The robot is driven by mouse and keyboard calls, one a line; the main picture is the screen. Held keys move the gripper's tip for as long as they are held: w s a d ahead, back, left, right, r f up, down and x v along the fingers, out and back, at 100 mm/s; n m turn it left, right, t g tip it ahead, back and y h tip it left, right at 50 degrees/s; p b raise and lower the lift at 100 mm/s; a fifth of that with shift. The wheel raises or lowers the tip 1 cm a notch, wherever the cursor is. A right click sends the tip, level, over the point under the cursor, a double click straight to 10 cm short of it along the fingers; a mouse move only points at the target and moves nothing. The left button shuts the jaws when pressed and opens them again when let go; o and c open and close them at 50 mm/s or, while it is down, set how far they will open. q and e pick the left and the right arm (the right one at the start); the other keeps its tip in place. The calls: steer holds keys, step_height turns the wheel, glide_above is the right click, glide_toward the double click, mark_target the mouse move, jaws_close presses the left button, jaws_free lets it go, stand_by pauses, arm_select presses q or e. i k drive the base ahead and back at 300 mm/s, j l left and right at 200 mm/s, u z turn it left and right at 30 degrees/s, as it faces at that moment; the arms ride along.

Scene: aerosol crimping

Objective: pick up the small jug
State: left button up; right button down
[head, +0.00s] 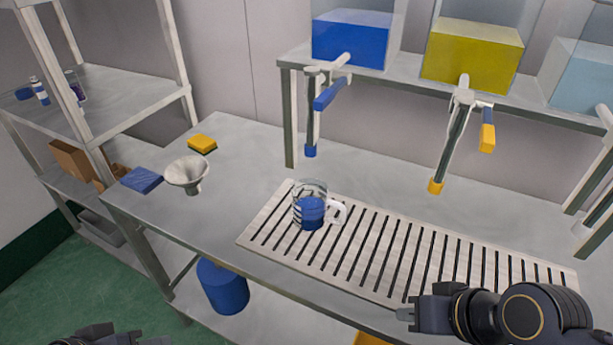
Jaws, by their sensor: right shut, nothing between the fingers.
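The small jug (311,213) is clear, with blue liquid in its lower part and a white handle on its right side. It stands upright on the left part of the slatted drip grate (262,243). My right gripper (404,313) is at the lower right, near the front edge of the grate, apart from the jug. It is shut and empty. A dark part of my left arm or gripper (100,336) shows at the bottom left edge; its fingers cannot be made out.
Tanks of blue (350,42) and yellow (473,55) liquid stand on a raised shelf, with taps (313,125) hanging over the bench. A white funnel (187,173), a yellow sponge (202,143) and a blue cloth (142,180) lie left of the grate. Bare bench surrounds the grate's left end.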

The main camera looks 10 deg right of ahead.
mark_target(320, 209)
steer(key=i+j, duration=0.1)
steer(key=j, duration=0.2)
steer(key=i+j+z, duration=0.1)
steer(key=j+z, duration=0.3)
steer(key=j, duration=0.4)
steer(key=j+z, duration=0.35)
steer(key=j, duration=0.5)
steer(key=z, duration=0.8)
steer(key=i+j, duration=0.25)
steer(key=i+u, duration=0.05)
